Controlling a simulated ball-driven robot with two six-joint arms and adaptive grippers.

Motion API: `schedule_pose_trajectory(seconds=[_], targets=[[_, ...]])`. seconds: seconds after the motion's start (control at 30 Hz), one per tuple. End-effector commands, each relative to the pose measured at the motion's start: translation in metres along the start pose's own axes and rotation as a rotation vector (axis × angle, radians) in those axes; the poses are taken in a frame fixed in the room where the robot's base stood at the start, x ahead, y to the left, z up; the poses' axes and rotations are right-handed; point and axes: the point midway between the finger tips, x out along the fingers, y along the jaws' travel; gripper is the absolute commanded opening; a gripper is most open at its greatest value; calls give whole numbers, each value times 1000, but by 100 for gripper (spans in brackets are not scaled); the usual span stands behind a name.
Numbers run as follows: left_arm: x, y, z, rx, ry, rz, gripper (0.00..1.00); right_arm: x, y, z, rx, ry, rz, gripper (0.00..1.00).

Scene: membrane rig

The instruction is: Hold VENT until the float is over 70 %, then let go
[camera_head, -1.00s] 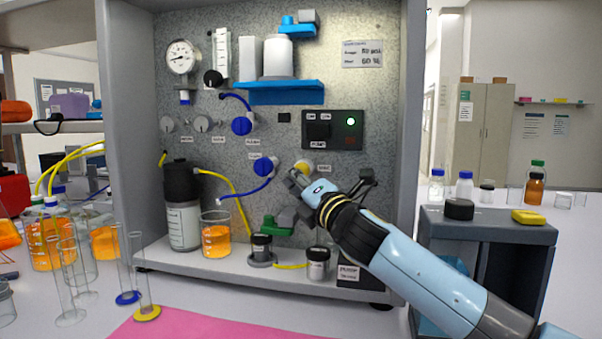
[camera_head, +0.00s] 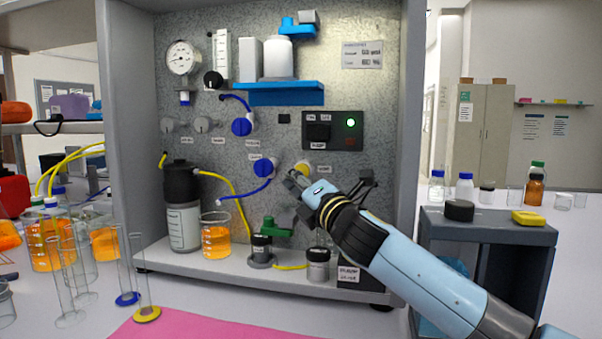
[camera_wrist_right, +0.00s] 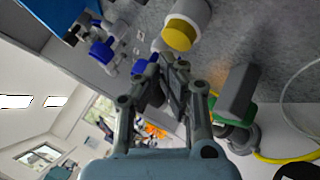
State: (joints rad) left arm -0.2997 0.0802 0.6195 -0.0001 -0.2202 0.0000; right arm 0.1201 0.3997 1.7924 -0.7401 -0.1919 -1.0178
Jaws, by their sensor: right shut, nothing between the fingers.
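A round yellow button (camera_head: 303,168), which I take to be VENT, sits on the speckled panel (camera_head: 350,95); its small label is unreadable. My right gripper (camera_head: 293,180) is shut and empty, with its tips just below and left of the button. In the right wrist view the yellow button (camera_wrist_right: 180,33) is just beyond the closed fingertips (camera_wrist_right: 165,62); I cannot tell whether they touch it. A clear upright flow tube (camera_head: 221,52) stands at the panel's upper left; its float is too small to read. My left gripper is out of view.
A dial gauge (camera_head: 183,57) is beside the tube. A blue knob (camera_head: 263,167) is close left of my gripper. A green valve (camera_head: 272,229) and a small jar (camera_head: 318,264) are below. A switch box (camera_head: 333,130) with a lit green lamp is above.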

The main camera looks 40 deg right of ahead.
Motion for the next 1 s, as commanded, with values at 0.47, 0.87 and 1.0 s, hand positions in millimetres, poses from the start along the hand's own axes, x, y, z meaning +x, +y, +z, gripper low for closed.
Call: schedule_pose_trajectory(seconds=[0.47, 0.87, 1.0], targets=[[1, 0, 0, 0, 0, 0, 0, 6, -4, 4, 0, 0, 1, 0], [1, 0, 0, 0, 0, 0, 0, 6, -4, 5, 0, 0, 0, 0], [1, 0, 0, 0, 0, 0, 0, 7, -5, 5, 0, 0, 0, 0]])
